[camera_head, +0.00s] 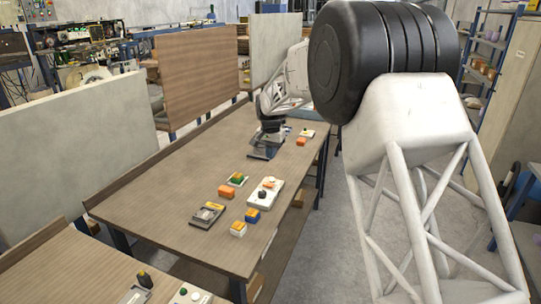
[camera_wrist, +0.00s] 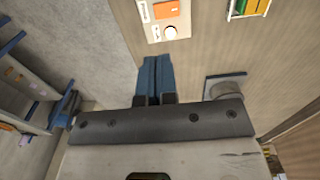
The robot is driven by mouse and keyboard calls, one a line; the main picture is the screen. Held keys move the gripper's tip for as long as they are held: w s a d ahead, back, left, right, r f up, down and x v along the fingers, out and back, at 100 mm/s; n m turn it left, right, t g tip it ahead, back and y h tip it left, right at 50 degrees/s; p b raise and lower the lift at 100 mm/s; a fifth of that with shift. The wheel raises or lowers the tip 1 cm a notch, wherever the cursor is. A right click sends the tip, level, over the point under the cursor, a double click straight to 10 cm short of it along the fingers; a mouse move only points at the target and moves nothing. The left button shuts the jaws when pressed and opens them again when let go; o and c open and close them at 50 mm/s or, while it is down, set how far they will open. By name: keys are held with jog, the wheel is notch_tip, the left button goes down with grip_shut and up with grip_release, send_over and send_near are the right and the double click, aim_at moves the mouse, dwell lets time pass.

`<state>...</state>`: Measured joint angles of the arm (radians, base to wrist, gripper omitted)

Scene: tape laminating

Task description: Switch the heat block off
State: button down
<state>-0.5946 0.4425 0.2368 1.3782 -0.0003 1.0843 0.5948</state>
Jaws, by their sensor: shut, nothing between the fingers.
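A white unit (camera_head: 277,190) with an orange top part and a dark knob stands on the workbench in the head view; it may be the heat block. The wrist view shows a white plate (camera_wrist: 153,31) with an orange block (camera_wrist: 166,10) and a round white knob or button (camera_wrist: 170,32) at the top edge. I cannot tell for certain that these are the same unit. My gripper (camera_wrist: 155,60) is shut and empty, its blue fingertips below and apart from the knob in the wrist picture. In the head view my gripper (camera_head: 264,154) is low over the bench, behind the white unit.
A small tray with green contents (camera_head: 236,179), an orange block (camera_head: 226,191), a grey device (camera_head: 207,215) and blue-and-yellow blocks (camera_head: 238,229) surround the unit. Another small white panel (camera_head: 308,132) lies at the far right of the workbench (camera_head: 165,200). The bench's left side is clear.

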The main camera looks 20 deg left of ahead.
aim_at(271, 185)
notch_tip(271, 185, down, 12)
jog(key=shift+f, duration=0.2)
dwell(0.4)
dwell(0.4)
